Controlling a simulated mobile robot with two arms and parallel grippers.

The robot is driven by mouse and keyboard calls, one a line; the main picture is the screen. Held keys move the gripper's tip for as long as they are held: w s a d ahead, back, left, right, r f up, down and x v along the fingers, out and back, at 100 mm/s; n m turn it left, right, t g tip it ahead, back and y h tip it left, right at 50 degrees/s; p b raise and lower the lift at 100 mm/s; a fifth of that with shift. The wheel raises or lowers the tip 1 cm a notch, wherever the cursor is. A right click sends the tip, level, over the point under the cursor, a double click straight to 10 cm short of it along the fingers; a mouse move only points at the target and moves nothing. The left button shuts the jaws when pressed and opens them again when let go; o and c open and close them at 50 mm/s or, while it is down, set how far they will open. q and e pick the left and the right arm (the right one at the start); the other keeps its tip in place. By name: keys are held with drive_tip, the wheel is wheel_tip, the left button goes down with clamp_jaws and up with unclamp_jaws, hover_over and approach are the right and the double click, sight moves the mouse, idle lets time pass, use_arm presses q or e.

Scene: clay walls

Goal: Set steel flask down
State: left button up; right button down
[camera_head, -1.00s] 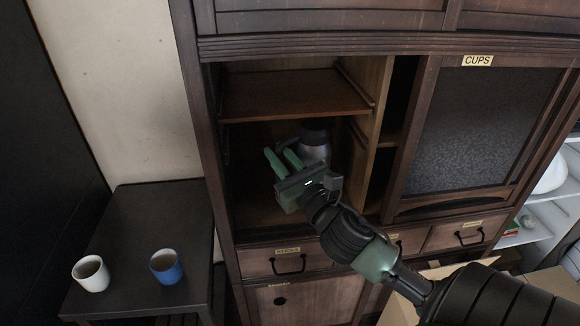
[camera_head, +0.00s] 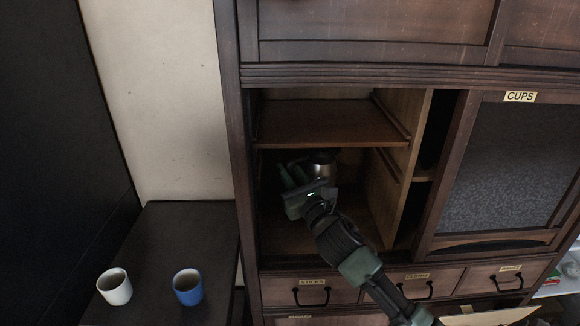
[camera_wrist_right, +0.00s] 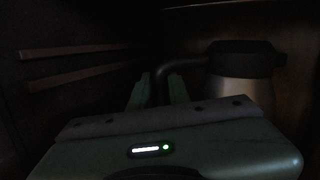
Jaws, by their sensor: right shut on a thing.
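The steel flask (camera_head: 322,166), a silvery body with a black top, is inside the open left compartment of the dark wooden cabinet, below the inner shelf. In the right wrist view the flask (camera_wrist_right: 243,88) stands upright at the right, dimly lit, its black handle running left between my fingers. My right gripper (camera_head: 291,176) reaches into the compartment and is shut on that handle; it also shows in the wrist view (camera_wrist_right: 158,90). The flask's base is hidden behind the gripper, so I cannot tell whether it touches the compartment floor. My left gripper is not in view.
The inner shelf (camera_head: 330,123) lies above the flask, and a wooden partition (camera_head: 405,165) stands to its right. A mesh door labelled CUPS (camera_head: 505,175) is further right. A white cup (camera_head: 115,291) and a blue cup (camera_head: 188,291) stand on the dark side table (camera_head: 165,240).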

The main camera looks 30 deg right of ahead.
drive_tip(key=shift+f, duration=0.1)
drive_tip(key=c, duration=1.3)
unclamp_jaws()
drive_tip(key=shift+f, duration=0.25)
drive_tip(key=shift+c, duration=0.2)
drive_tip(key=shift+s, duration=0.1)
drive_tip(key=v, duration=1.2)
drive_tip(key=shift+r, duration=0.15)
